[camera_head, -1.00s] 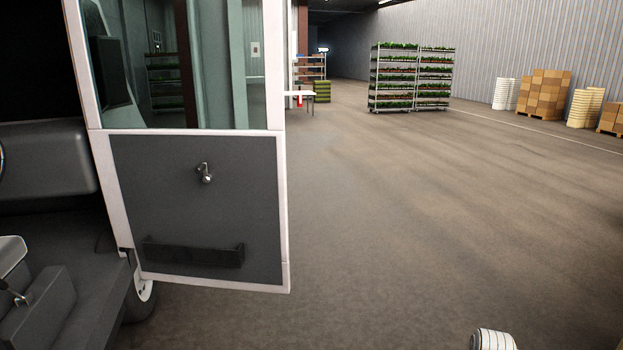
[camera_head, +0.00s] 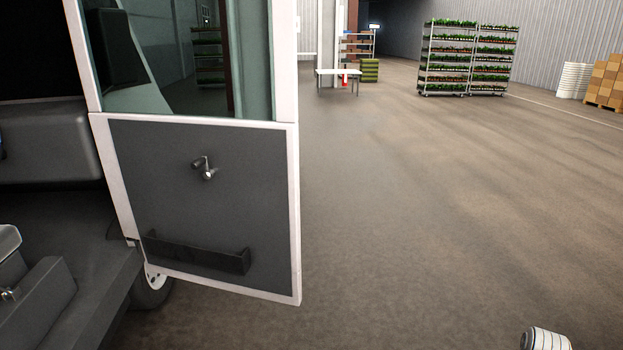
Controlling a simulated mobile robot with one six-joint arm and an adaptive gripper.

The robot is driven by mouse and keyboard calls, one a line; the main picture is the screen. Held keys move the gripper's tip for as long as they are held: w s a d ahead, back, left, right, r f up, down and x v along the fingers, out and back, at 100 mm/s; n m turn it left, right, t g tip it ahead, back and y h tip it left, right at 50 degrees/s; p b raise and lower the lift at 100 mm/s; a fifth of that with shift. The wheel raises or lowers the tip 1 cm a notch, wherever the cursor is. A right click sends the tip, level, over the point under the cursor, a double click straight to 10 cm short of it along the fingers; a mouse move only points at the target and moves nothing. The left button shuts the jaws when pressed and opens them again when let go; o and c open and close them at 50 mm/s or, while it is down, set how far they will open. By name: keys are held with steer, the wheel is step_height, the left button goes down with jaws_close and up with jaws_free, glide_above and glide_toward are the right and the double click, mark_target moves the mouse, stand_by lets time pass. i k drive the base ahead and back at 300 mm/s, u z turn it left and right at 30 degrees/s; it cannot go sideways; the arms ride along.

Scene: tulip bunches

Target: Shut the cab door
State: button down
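The cab door (camera_head: 205,225) stands open at the left of the head view. It has a white frame, a glass window (camera_head: 185,65) above and a dark grey inner panel below. A small metal handle (camera_head: 205,168) sticks out of the panel, above a dark pocket (camera_head: 197,254). The cab (camera_head: 55,215) is at the far left, with its dark interior showing beside the door's left edge. The door's right edge is free, well away from the cab. My gripper is not in view.
A white, striped rounded thing (camera_head: 547,339) is cut off at the bottom right; I cannot tell what it is. A wheel (camera_head: 152,285) shows below the door. Plant racks (camera_head: 465,60), a small table (camera_head: 338,72) and boxes (camera_head: 605,83) stand far back. The floor (camera_head: 420,210) right of the door is clear.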

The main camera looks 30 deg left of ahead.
mark_target(236, 230)
steer(key=u, duration=0.25)
steer(key=i, duration=0.85)
steer(key=u, duration=0.6)
steer(key=i, duration=0.65)
steer(key=u, duration=0.35)
steer(key=k, duration=0.9)
steer(key=u, duration=0.15)
steer(key=i, duration=0.4)
steer(key=z, duration=0.05)
